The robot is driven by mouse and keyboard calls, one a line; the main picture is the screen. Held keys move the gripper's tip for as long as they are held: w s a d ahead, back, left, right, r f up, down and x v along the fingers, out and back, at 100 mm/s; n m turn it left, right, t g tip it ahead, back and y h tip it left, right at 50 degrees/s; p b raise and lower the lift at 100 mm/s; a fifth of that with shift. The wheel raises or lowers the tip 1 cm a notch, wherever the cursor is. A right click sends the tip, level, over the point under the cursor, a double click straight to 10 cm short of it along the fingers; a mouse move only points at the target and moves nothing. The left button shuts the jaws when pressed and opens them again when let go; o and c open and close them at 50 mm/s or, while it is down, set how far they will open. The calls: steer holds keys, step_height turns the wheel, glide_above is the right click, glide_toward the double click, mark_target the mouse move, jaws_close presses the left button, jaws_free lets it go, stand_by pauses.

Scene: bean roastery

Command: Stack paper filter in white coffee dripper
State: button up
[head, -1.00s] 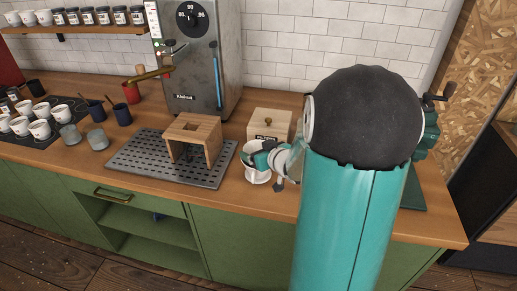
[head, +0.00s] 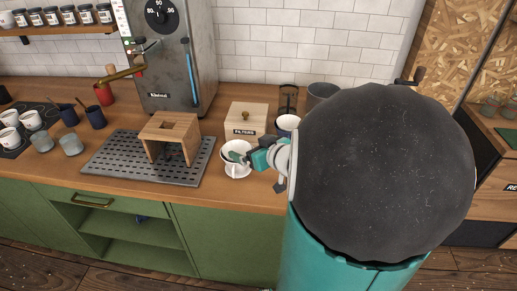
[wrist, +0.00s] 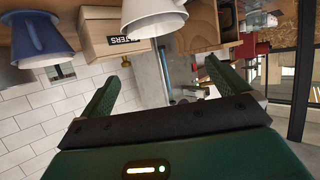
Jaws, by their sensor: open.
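The white coffee dripper (head: 236,171) stands near the counter's front edge, right of the grey slotted tray, in the head view. In the tilted wrist view, the white dripper (wrist: 152,12) is at the top, beyond the fingers. My gripper (head: 240,157) is at the dripper's rim in the head view; I cannot tell whether it touches. In the wrist view my gripper (wrist: 168,73) has its two green fingers apart with nothing between them. I cannot make out a paper filter apart from the white dripper. The dripper's inside is partly hidden by my gripper.
A wooden box marked FILTERS (head: 246,122) stands behind the dripper. A blue-and-white vessel (head: 288,123) is at its right. A wooden stand (head: 168,137) sits on the slotted tray (head: 110,163) at left. My arm hides the counter's right part.

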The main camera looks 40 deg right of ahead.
steer(key=s+a+r+m+g+h, duration=0.25)
steer(key=a+r+h, duration=0.2)
steer(key=r, duration=0.35)
steer(key=s+a+n+g+y, duration=0.1)
steer(key=s+a, duration=0.2)
steer(key=a, duration=0.3)
steer(key=s+a+n+g+y, duration=0.1)
steer(key=s+a+g+y, duration=0.1)
steer(key=s+a, duration=0.2)
steer(key=s+a+n+g+y, duration=0.1)
steer(key=s+a+g+y, duration=0.1)
steer(key=a, duration=0.7)
steer(key=shift+s+a+f, duration=0.25)
steer(key=shift+s+f, duration=0.15)
steer(key=shift+s, duration=0.4)
